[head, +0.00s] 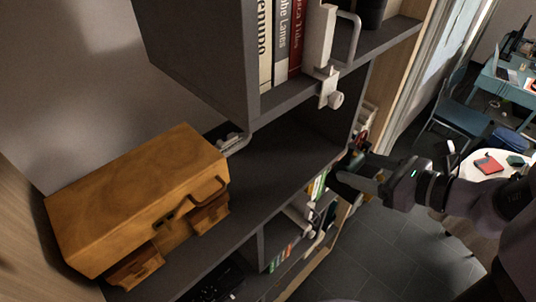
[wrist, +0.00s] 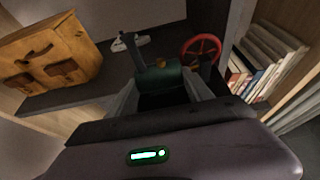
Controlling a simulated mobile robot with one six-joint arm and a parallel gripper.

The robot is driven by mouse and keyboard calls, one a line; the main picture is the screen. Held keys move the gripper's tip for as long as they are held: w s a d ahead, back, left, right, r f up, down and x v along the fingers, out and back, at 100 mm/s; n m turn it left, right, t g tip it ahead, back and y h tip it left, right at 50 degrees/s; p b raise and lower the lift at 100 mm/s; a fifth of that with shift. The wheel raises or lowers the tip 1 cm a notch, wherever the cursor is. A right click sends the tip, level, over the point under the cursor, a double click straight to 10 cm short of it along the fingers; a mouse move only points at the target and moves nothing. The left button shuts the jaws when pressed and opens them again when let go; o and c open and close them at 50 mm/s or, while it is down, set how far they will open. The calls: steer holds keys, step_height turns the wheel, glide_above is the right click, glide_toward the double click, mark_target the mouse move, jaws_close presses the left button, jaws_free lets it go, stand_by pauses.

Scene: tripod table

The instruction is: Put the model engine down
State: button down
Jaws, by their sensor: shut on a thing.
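The model engine (wrist: 165,76) has a dark green boiler, a brass-coloured fitting and a red spoked wheel (wrist: 202,48) at its right. In the wrist view it sits between the fingers of my gripper (wrist: 164,92), which is shut on it. In the head view my gripper (head: 345,178) is at the right end of the dark shelf (head: 275,180). Only small bits of the engine (head: 357,157) show there, behind the fingers. I cannot tell whether its base touches the shelf.
A wooden chest (head: 130,205) stands on the shelf's left part; bare shelf lies between it and my gripper. A small pale metal object (wrist: 128,42) is behind. An upper shelf holds books (head: 281,40). A round white table (head: 500,158) stands at far right.

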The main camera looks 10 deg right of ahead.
steer(key=shift+w, duration=0.45)
steer(key=w+a+f, duration=0.1)
steer(key=w+a, duration=0.2)
steer(key=w, duration=0.1)
steer(key=w+a+f, duration=0.1)
steer(key=w+a, duration=0.3)
steer(key=w, duration=0.1)
steer(key=w+a+p, duration=0.1)
steer(key=w+a, duration=0.2)
steer(key=w, duration=0.1)
steer(key=shift+w+a+f, duration=0.15)
steer(key=shift+w+f, duration=0.4)
steer(key=shift+f, duration=0.2)
